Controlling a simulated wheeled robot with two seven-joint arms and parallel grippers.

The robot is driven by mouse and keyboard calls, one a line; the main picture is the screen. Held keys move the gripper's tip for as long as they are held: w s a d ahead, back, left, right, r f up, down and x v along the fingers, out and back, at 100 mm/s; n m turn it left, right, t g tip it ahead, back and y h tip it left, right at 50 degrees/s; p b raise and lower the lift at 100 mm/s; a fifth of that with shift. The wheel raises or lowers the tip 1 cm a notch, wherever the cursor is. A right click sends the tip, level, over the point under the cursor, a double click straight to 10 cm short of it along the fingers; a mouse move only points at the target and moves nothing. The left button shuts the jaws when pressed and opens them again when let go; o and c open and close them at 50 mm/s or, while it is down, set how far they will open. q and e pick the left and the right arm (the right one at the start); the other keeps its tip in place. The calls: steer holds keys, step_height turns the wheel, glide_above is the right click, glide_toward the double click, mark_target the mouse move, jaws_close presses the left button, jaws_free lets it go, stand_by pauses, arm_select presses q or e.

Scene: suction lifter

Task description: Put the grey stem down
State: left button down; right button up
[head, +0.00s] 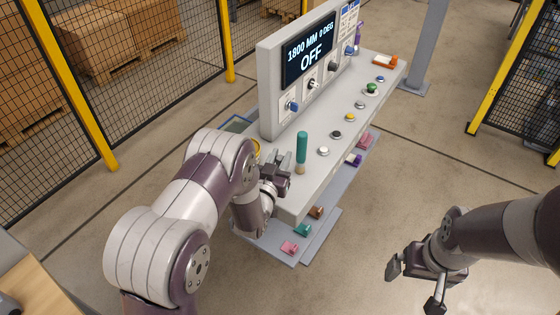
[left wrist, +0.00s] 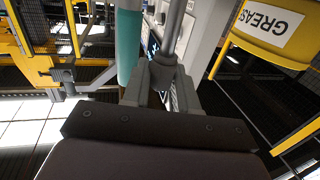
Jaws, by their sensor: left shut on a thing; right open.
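My left gripper (head: 283,168) is at the near left edge of the console. It is shut on the grey stem (left wrist: 178,30), which runs up from between the fingertips (left wrist: 165,78) in the left wrist view. In the head view the stem is hard to make out against the gripper. A teal upright handle (head: 301,147) with a tan lower end stands on the console just right of the gripper; it also shows beside the stem in the left wrist view (left wrist: 127,45). My right gripper (head: 412,286) is open and empty over the floor at the lower right.
The console (head: 312,192) carries a display panel (head: 312,50) reading OFF, with knobs and several buttons. A yellow GREASE container (left wrist: 270,35) is close to the left gripper. Floor is clear between console and right arm.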

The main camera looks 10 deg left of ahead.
arm_select(q)
steer(key=shift+f, duration=0.95)
steer(key=shift+f, duration=0.1)
steer(key=c, duration=0.9)
jaws_free()
